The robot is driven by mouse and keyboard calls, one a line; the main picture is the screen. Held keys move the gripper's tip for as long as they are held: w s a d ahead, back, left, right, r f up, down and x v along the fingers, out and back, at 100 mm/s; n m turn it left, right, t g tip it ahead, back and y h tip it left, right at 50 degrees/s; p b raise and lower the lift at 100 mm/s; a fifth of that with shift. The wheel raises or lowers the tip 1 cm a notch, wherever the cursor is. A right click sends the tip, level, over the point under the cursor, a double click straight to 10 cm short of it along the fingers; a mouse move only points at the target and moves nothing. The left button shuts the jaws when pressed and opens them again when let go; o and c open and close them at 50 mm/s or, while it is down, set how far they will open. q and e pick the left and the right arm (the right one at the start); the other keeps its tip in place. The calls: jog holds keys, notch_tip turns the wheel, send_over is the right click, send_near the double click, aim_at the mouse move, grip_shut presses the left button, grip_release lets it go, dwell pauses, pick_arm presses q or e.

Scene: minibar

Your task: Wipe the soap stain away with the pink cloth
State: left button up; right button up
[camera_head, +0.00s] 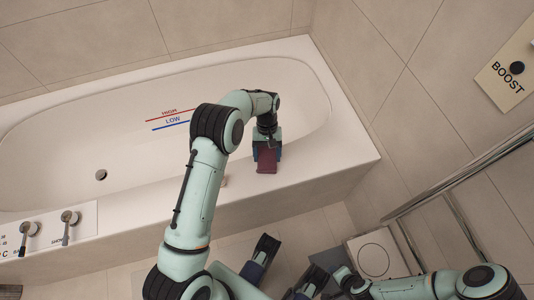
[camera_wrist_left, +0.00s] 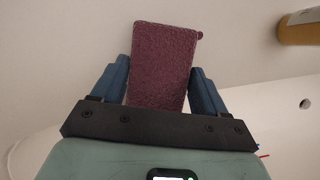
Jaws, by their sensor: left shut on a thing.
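My left gripper (camera_head: 267,143) is over the near right part of the bathtub rim (camera_head: 316,171). It is shut on the pink cloth (camera_head: 267,162), a dark pink, block-like piece. In the left wrist view, the cloth (camera_wrist_left: 162,62) sits between the two blue fingers of the left gripper (camera_wrist_left: 160,78) and sticks out past their tips. I cannot tell whether the cloth touches the rim. I cannot make out a soap stain in either view; the arm and cloth hide part of the rim. My right gripper (camera_head: 288,268) is low in the head view, in front of the tub, with its fingers apart and empty.
A small beige object (camera_head: 224,181) stands on the near rim beside my left arm. Taps (camera_head: 69,218) are at the tub's left end. A white box (camera_head: 373,255) stands on the floor at right, near a metal rail (camera_head: 460,173). The right rim corner is clear.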

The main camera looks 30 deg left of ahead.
aim_at(270, 167)
pick_arm(q)
jog(key=s+d, duration=0.1)
jog(key=s+d+p, duration=0.1)
jog(key=shift+s+d+r, duration=0.1)
jog(key=shift+d, duration=0.2)
jog(key=shift+s+d+p, duration=0.7)
jog(key=shift+s+d, duration=0.05)
jog(key=shift+d, duration=0.1)
jog(key=shift+s+d+f+p, duration=0.2)
jog(key=shift+s+d+p, duration=0.15)
jog(key=shift+s+d, duration=0.55)
jog(key=shift+w+a+r+b, duration=0.1)
jog(key=shift+w+a+b, duration=0.15)
jog(key=shift+w+a, duration=0.55)
jog(key=shift+w+a+r+b, duration=0.1)
jog(key=shift+w+a+b, duration=0.15)
jog(key=shift+w+a, duration=0.5)
jog(key=shift+w+a+f+b, duration=0.15)
jog(key=shift+w+a+b, duration=0.35)
jog(key=shift+a, duration=0.2)
jog(key=shift+w+a+f+b, duration=0.1)
jog(key=shift+w+a+b, duration=0.3)
jog(key=shift+a, duration=0.3)
jog(key=shift+w+a+r, duration=0.1)
jog(key=shift+w+a, duration=0.2)
jog(key=shift+a, duration=0.05)
jog(key=shift+r, duration=0.1)
